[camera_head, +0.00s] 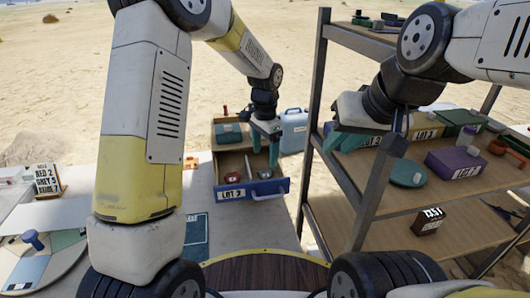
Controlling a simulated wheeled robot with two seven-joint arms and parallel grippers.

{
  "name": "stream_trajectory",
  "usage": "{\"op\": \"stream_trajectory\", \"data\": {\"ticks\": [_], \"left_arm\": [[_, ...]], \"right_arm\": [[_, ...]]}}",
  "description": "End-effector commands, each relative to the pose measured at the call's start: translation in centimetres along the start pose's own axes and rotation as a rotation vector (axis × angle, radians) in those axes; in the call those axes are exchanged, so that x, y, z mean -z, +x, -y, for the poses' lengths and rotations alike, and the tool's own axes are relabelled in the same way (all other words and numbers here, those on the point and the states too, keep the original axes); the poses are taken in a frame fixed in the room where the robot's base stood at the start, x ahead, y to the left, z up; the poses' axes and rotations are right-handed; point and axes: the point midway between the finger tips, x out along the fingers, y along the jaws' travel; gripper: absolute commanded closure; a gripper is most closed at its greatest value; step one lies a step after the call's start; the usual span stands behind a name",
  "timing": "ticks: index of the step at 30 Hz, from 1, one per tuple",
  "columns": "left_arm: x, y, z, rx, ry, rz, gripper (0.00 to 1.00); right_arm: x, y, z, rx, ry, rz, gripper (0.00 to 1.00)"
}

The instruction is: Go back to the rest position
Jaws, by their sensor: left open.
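The metal shelf rack (372,195) stands close to my right arm, holding a purple box (455,163), a teal disc (408,173) and a dark box (428,221). A round board (40,262) lies at left.

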Motion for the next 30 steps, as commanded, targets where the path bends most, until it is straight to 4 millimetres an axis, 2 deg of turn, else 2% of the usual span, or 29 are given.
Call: {"op": "stream_trajectory", "data": {"ticks": [5, 8, 10, 15, 21, 25, 30], "left_arm": [[-0.2, -2.0, 0.0, 0.003, -0.007, -0.005, 0.26], [-1.3, -3.9, 0.1, 0.013, -0.044, -0.026, 0.26], [-2.7, -5.8, 0.0, 0.026, -0.092, -0.053, 0.26], [-7.6, -11.3, -1.0, 0.059, -0.253, -0.145, 0.26], [-13.6, -16.1, -3.4, 0.085, -0.451, -0.265, 0.26], [-17.3, -18.0, -5.5, 0.096, -0.576, -0.348, 0.26], [-21.6, -19.3, -8.5, 0.100, -0.730, -0.457, 0.26]], "right_arm": [[0.0, 0.0, 0.0, 0.000, 0.000, 0.000, 0.75], [0.0, 0.0, 0.0, 0.000, 0.000, 0.000, 0.75], [0.0, 0.0, 0.0, 0.000, 0.000, 0.000, 0.75], [0.0, 0.0, 0.0, 0.000, 0.000, 0.000, 0.75], [0.0, 0.0, 0.0, 0.000, 0.000, 0.000, 0.75], [0.0, 0.0, 0.0, 0.000, 0.000, 0.000, 0.75], [0.0, 0.0, 0.0, 0.000, 0.000, 0.000, 0.75]]}}
